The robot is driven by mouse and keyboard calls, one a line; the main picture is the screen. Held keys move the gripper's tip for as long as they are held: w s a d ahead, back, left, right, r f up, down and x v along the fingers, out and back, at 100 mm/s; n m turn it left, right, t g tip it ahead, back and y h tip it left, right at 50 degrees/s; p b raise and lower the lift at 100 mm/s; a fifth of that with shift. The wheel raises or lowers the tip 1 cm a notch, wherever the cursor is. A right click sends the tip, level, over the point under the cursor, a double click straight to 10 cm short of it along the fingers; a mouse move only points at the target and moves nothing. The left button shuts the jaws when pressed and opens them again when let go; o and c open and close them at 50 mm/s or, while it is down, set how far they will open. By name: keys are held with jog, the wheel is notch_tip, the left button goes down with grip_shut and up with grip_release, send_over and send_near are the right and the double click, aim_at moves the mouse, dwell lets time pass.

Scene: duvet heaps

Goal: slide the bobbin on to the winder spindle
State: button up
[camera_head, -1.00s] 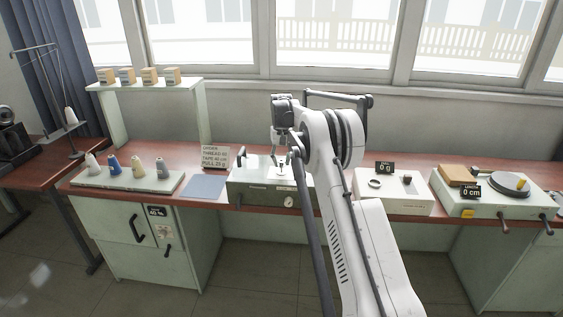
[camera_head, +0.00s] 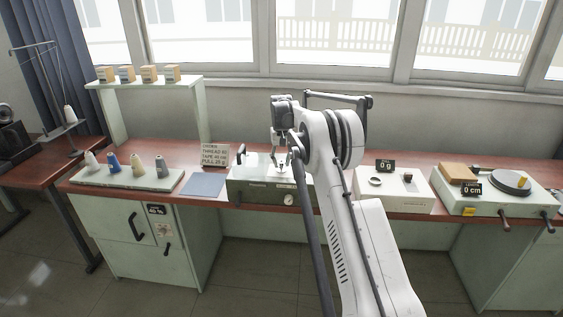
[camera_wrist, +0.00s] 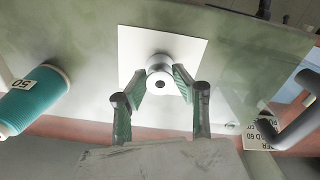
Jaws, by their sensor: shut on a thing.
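A small pale bobbin (camera_wrist: 160,72) with a dark centre hole is between the fingertips of my gripper (camera_wrist: 160,80) in the wrist view. My gripper is shut on it, with a green-padded finger on each side. Behind the bobbin is a white square plate (camera_wrist: 190,48) on the pale green top of the winder (camera_wrist: 90,55). In the head view the winder (camera_head: 258,190) is a box on the bench, partly covered by my arm, and my gripper (camera_head: 277,158) is above it. The spindle is hidden, so I cannot tell whether the bobbin is around it.
A teal thread cone (camera_wrist: 38,98) is at left in the wrist view. An order sign (camera_head: 214,156) stands behind a blue-grey mat (camera_head: 203,186). A rack of several cones (camera_head: 130,178) is further left. A scale box (camera_head: 393,190) and a length device (camera_head: 490,192) are right.

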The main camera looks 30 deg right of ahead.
jog(key=shift+f+b, duration=0.45)
jog(key=shift+f, duration=0.3)
jog(key=o, duration=1)
jog(key=shift+o, duration=0.2)
notch_tip(320, 180, up, 12)
